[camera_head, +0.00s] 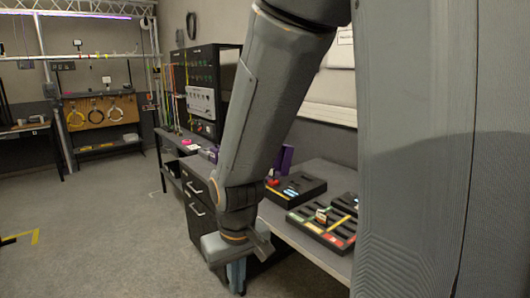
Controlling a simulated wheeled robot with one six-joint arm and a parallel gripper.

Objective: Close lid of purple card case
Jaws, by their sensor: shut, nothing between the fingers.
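A purple thing that looks like the card case (285,159) stands on the counter behind my arm. Only a narrow upright part shows to the right of the arm, perhaps its raised lid. A bit of purple also shows to the left of the arm; whether it belongs to the same case I cannot tell. The rest is hidden by my arm. My gripper (237,277) points down at the lower middle of the view, in front of the counter and below its top. It is shut and empty, well apart from the case.
The grey counter (305,258) runs along the right wall, with drawers below. A black tray (296,188) and a black sorting tray (325,222) with coloured parts lie on it. A black rack (203,85) stands behind. The carpet floor at left is mostly clear.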

